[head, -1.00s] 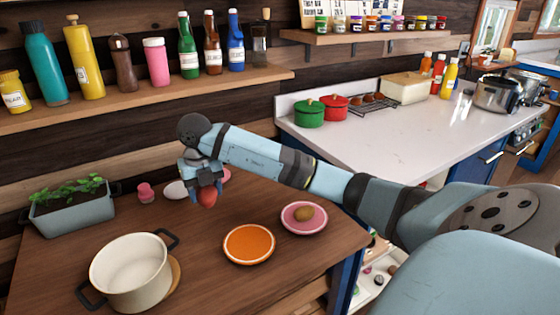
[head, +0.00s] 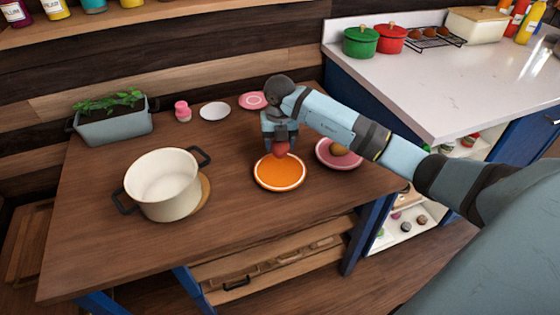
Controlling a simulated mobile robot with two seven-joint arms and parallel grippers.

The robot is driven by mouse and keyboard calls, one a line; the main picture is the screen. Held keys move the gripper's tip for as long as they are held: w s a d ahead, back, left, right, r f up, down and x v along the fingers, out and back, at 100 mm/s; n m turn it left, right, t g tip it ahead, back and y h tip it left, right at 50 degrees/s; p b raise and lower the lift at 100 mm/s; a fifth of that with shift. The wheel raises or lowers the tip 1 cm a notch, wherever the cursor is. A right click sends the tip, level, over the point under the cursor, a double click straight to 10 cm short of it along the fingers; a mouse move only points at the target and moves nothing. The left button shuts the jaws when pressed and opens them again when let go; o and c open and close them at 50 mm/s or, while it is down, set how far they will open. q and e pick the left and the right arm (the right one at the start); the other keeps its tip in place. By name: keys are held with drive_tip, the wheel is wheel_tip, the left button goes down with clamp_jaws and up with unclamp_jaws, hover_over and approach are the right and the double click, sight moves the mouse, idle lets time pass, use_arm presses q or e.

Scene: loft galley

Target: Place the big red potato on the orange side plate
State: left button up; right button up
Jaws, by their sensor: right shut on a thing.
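The big red potato (head: 281,149) is held in my right gripper (head: 281,143), which points down. It is at the far part of the orange side plate (head: 280,175); I cannot tell whether it touches the plate. The orange plate lies flat on the wooden table and is otherwise empty. My left gripper is not in view.
A pink plate (head: 326,159) with a brown potato (head: 340,149) is just right of the orange plate. A cream pot (head: 163,185) stands to the left. A white plate (head: 214,111), another pink plate (head: 250,101) and a planter (head: 113,128) are at the back.

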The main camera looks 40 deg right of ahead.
sight(280, 168)
drive_tip(key=shift+f, duration=3.5)
drive_tip(key=shift+f+b, duration=0.15)
drive_tip(key=shift+b, duration=0.15)
drive_tip(key=o, duration=1)
drive_tip(key=shift+c, duration=0.2)
